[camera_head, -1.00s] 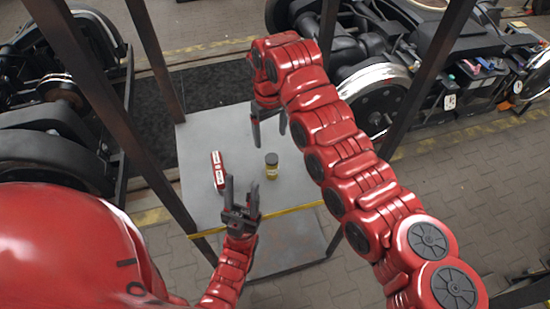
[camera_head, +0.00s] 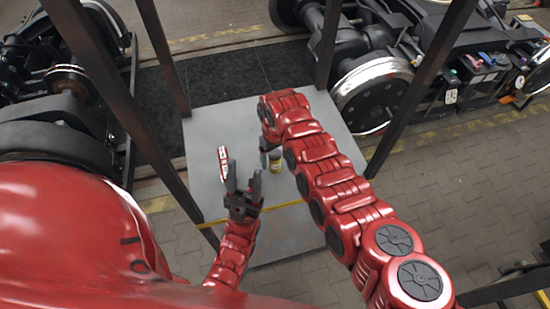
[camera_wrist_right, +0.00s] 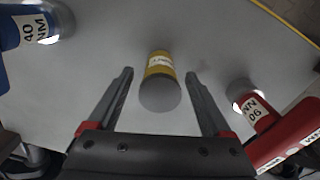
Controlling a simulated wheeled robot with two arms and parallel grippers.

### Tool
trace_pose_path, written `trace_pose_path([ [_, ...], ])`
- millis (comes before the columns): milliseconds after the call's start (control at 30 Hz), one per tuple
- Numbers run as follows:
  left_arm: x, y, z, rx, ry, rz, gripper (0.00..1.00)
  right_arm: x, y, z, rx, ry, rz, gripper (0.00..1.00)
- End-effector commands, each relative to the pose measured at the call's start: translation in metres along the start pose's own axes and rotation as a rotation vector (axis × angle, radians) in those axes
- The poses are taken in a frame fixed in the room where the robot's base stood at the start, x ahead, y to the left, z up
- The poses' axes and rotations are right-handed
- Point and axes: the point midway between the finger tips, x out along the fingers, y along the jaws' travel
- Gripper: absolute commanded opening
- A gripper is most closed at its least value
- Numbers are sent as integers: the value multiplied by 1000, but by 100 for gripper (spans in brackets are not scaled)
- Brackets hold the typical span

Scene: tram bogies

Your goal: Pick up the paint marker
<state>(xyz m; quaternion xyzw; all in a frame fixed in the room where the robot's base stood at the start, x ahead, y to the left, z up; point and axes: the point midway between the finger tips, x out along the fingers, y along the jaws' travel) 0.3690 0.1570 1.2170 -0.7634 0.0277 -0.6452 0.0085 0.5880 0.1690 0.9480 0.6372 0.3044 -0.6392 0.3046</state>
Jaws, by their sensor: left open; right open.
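My right gripper (camera_wrist_right: 160,74) is open, with one finger on each side of the cylinder and a visible gap to both. In the head view the arm partly hides this gripper. My left gripper (camera_head: 244,178) is open and empty, left of the cylinder and above the table's front part.
A red tool with a white label (camera_head: 223,163) lies left of the cylinder; it also shows in the right wrist view (camera_wrist_right: 280,135). A blue labelled tool (camera_wrist_right: 22,30) shows at that view's upper left. Dark posts (camera_head: 165,60) stand around the table.

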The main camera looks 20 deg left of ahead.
Motion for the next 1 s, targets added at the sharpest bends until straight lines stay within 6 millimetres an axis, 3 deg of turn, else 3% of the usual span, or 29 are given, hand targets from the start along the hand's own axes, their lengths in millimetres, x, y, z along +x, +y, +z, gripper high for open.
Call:
trace_pose_path([
  [100,9,0,-1,0,-1,0,50,9,1,3,1,-5,0,83],
  [233,-2,0,0,0,-1,0,50,28,0,2,-1,-4,1,83],
  [600,-3,0,0,0,0,0,50,31,1,0,1,3,0,81],
  [1000,-3,0,0,0,-1,0,50,31,1,1,1,2,0,9],
])
